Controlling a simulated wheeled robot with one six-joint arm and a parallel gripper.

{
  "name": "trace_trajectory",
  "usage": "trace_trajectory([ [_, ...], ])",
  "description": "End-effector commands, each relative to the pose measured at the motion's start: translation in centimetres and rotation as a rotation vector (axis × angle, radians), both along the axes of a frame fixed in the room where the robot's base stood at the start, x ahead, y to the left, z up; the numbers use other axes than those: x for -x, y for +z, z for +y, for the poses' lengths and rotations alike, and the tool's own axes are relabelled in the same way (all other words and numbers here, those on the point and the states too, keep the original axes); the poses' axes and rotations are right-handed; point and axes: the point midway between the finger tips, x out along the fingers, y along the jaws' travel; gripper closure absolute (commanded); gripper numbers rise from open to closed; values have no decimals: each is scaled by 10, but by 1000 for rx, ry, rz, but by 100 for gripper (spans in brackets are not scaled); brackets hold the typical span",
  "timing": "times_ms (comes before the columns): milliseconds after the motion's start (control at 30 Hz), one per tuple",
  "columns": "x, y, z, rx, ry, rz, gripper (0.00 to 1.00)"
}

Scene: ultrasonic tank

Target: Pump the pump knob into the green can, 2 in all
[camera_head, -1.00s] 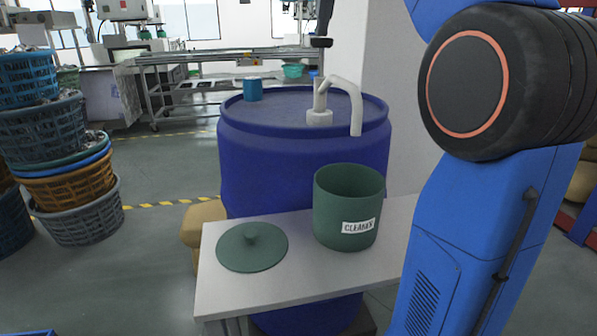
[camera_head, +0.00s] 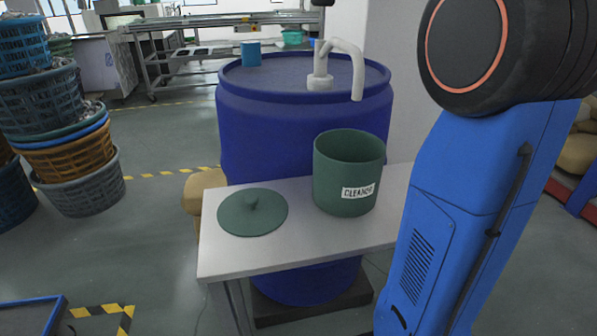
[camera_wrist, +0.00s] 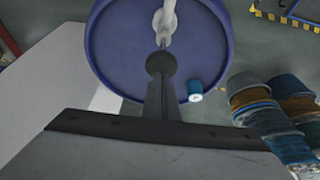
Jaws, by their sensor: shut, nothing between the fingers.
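The dark pump knob (camera_head: 322,2) sits on a thin rod above the white pump, cut by the top edge of the head view. It also shows in the wrist view (camera_wrist: 161,63). The white pump spout (camera_head: 357,75) curves down on the can's side of the blue drum (camera_head: 300,130). The open green can (camera_head: 348,195), with a white label, stands upright on the small table (camera_head: 290,250). My gripper (camera_wrist: 160,80) is shut and empty, its tips close to the knob in the wrist view; I cannot tell whether they touch. The head view does not show it.
A green lid (camera_head: 253,212) lies on the table left of the can. A blue cup (camera_head: 251,53) stands on the drum top. Stacked baskets (camera_head: 70,150) stand at the left, with open floor between. My arm fills the right side.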

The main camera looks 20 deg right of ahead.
Motion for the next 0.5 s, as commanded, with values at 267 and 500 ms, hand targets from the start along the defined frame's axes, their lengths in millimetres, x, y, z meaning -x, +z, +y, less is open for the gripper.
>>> trace_trajectory([
  [267, 0, -11, 0, 0, 0, 1, 100],
  [500, 1, -21, 0, 0, 0, 2, 100],
])
